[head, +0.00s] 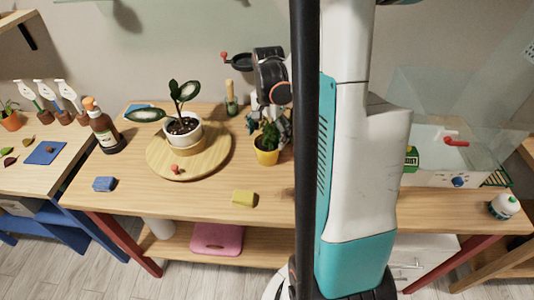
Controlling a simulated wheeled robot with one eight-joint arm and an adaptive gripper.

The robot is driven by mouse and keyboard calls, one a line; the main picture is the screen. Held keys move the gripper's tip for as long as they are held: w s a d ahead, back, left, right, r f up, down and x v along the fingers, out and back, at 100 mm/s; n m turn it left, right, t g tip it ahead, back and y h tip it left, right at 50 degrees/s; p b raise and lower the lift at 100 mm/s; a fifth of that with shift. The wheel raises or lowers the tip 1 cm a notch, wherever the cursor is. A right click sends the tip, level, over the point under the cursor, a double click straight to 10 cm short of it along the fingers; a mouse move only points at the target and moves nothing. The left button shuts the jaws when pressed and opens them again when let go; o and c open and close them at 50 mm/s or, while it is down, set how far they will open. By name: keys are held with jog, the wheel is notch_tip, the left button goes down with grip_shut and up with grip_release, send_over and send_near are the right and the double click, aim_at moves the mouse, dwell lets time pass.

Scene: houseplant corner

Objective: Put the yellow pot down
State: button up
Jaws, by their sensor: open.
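The yellow pot (267,157) holds a small green plant and stands upright on the wooden table (215,211), just right of the round wooden board. My gripper (280,127) is right behind and above the plant, at the pot's far side. It is open. The plant and my arm hide part of the fingers, so I cannot tell whether they touch the pot.
A white pot (184,139) with a leafy plant stands on the round board (160,165). A yellow sponge (243,198), a blue sponge (104,184) and a brown bottle (103,128) are on the table. The table's front middle is mostly clear.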

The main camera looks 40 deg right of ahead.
aim_at(268, 145)
notch_tip(268, 145, down, 8)
jog(key=b, duration=0.3)
jog(key=shift+f, duration=0.1)
jog(key=shift+s, duration=0.1)
jog(key=shift+c, duration=0.5)
jog(key=c, duration=1.2)
jog(key=shift+r, duration=0.2)
